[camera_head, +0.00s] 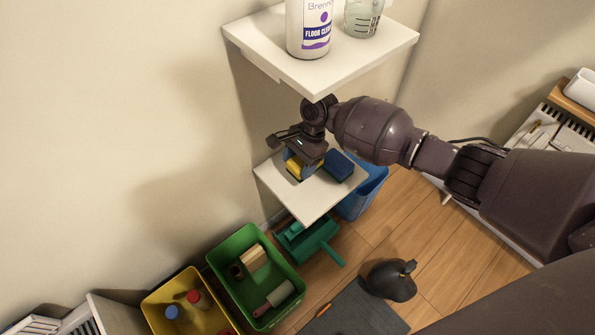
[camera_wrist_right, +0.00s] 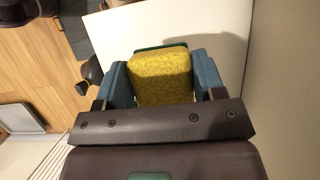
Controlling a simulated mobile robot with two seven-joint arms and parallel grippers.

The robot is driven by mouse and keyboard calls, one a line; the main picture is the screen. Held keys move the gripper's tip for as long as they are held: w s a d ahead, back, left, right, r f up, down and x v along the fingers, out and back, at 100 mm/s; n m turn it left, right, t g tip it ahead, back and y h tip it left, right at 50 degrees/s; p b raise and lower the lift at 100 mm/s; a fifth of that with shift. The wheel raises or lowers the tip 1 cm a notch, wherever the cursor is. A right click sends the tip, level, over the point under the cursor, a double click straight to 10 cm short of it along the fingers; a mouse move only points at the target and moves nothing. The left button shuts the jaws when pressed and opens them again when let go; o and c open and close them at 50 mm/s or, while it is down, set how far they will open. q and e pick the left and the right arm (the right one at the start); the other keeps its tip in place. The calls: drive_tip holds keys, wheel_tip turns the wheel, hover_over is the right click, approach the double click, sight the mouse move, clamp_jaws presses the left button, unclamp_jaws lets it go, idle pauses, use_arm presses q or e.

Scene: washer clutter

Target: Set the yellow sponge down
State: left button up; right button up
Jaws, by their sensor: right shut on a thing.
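The yellow sponge (camera_head: 293,165) is at my right gripper (camera_head: 301,165), over the lower white shelf (camera_head: 312,204) in the head view. In the right wrist view the yellow sponge (camera_wrist_right: 160,79) with a green edge sits between the two blue finger pads of my right gripper (camera_wrist_right: 162,82), which is shut on it. The white shelf (camera_wrist_right: 215,35) lies beyond it. I cannot tell whether the sponge touches the shelf. A dark blue sponge-like block (camera_head: 339,165) rests on the shelf to the right of the gripper. My left gripper is not in view.
An upper white shelf (camera_head: 310,75) above the gripper holds a floor cleaner bottle (camera_head: 309,30) and a clear container (camera_head: 362,18). Below are a blue bin (camera_head: 366,192), a green crate (camera_head: 216,262), a yellow crate (camera_head: 153,312) and a dark kettle-like object (camera_head: 390,281). The shelf's front corner is clear.

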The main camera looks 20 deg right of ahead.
wheel_tip(320, 180, down, 5)
drive_tip(key=shift+f+b, duration=0.2)
drive_tip(key=shift+b, duration=0.9)
drive_tip(key=shift+w+r, duration=0.1)
drive_tip(key=shift+r, duration=0.15)
drive_tip(key=shift+f, duration=0.15)
drive_tip(key=o, duration=1)
